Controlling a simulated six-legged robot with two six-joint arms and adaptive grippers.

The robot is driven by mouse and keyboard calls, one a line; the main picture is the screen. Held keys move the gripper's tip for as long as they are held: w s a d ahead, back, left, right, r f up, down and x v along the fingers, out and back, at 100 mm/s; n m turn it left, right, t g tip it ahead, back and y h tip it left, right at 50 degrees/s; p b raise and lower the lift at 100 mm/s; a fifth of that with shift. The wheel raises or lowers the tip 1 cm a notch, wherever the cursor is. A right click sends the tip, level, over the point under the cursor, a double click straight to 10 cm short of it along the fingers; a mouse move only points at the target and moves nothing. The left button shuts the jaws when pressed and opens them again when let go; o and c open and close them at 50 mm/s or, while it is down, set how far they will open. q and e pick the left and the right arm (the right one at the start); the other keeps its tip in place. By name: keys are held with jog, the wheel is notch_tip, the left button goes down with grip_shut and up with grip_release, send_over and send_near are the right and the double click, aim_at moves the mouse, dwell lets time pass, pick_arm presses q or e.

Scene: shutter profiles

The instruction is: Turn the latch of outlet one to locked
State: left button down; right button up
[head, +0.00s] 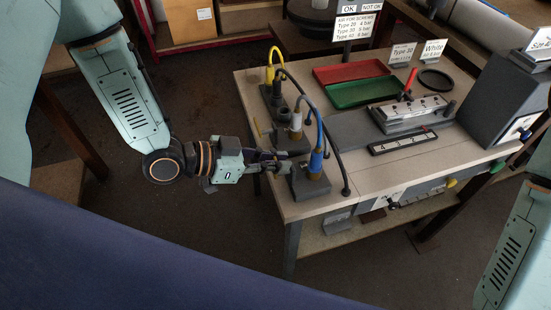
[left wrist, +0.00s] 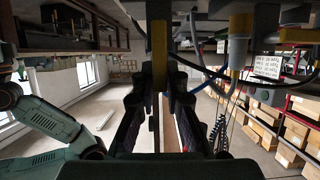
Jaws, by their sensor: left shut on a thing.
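Outlet blocks stand in a row along the table's left edge. The near grey block (head: 310,183) carries a blue connector (head: 317,163), the middle block (head: 290,145) a whitish one, and the far block (head: 270,97) a yellow hose. I cannot read which is outlet one. My left gripper (head: 284,167) reaches the near block from the left. In the left wrist view its fingers close around a yellow upright bar (left wrist: 159,48), which looks like the latch handle. The fingers partly hide it, and its turn angle is unclear. My right gripper is out of view.
On the table (head: 370,180) lie a red tray (head: 350,72), a green tray (head: 362,92), a black ring (head: 435,80) and a grey fixture with a red lever (head: 408,84). Black and blue hoses arch over the blocks. A sign (head: 356,26) stands behind.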

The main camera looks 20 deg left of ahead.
pick_arm(q)
jog(key=shift+w+a+r, duration=0.1)
jog(key=shift+w+r, duration=0.05)
jog(key=w+n+g+h, duration=0.1)
jog(key=n, duration=0.1)
jog(key=w+a+f+n+g+h+p, duration=0.1)
jog(key=n, duration=0.1)
jog(key=a+f+n+g+h+p, duration=0.1)
jog(key=n, duration=0.1)
jog(key=shift+w+n, duration=0.4)
jog(key=shift+w+a+f+n+g+h+b, duration=0.15)
jog(key=shift+f+n+h+b, duration=0.1)
jog(key=shift+n+h+b, duration=0.2)
jog(key=shift+w+d+f+n+g+h+b, duration=0.15)
jog(key=shift+f+n+h+b, duration=0.15)
jog(key=shift+n, duration=0.25)
jog(key=n+b, duration=0.1)
jog(key=f+n+h+b, duration=0.1)
jog(key=shift+w+a+n, duration=0.1)
jog(key=shift+a+n, duration=0.1)
jog(key=shift+n, duration=0.1)
jog(key=shift+f+n+h+b, duration=0.35)
jog(key=shift+n+h+b, duration=0.1)
jog(key=shift+n+b, duration=0.5)
jog(key=shift+n, duration=0.25)
